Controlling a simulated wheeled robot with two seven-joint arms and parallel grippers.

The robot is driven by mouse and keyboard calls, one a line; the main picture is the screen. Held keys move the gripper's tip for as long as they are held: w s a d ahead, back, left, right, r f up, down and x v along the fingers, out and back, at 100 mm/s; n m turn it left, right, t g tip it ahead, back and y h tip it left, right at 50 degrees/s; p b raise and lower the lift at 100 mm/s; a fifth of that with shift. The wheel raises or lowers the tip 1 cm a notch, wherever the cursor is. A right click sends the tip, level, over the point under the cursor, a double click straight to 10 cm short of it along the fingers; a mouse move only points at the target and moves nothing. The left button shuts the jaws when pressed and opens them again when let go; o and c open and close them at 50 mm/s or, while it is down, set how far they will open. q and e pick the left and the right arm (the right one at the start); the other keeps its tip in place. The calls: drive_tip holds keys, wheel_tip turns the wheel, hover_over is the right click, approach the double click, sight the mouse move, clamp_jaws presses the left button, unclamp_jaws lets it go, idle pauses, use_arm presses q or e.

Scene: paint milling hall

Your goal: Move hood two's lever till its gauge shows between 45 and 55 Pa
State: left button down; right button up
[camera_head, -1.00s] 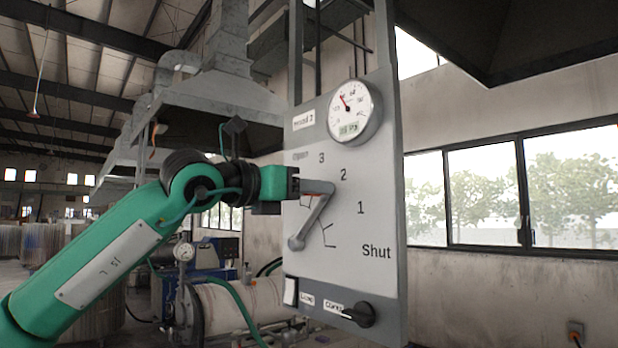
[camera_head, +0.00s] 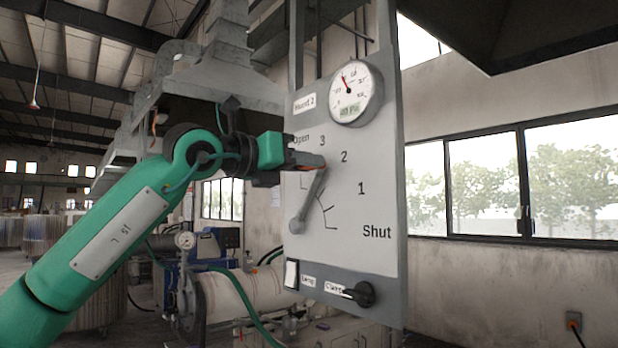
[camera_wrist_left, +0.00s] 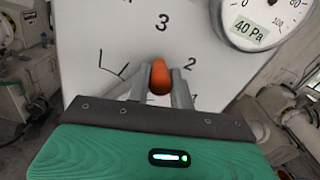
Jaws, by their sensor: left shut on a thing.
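The grey hood two panel (camera_head: 350,265) carries a lever (camera_head: 309,203) with an orange knob (camera_wrist_left: 159,78). The lever points up and right from its pivot, between the 2 and 3 marks. My left gripper (camera_head: 315,161) is shut on the knob; the left wrist view shows a finger on each side of it. The round gauge (camera_head: 355,94) sits above the scale, and its display in the left wrist view (camera_wrist_left: 249,28) reads 40 Pa. Its needle leans up and left. The label reads Hood 2. My right gripper is out of view.
Below the lever are a white lamp switch (camera_head: 291,274) and a black rotary knob (camera_head: 360,294). Blue machinery with a pale drum (camera_head: 245,296) stands behind, at lower left. A windowed wall (camera_head: 480,185) is to the right.

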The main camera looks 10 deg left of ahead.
use_arm(q)
drive_tip(key=w+a+n, duration=0.1)
drive_tip(key=w+a+r+n, duration=0.1)
drive_tip(key=shift+r+n, duration=0.3)
drive_tip(key=c, duration=1.2)
unclamp_jaws()
drive_tip(key=shift+c, duration=0.2)
drive_tip(key=shift+b, duration=0.3)
drive_tip(key=b+v, duration=0.5)
drive_tip(key=v, duration=0.9)
drive_tip(key=shift+b, duration=0.3)
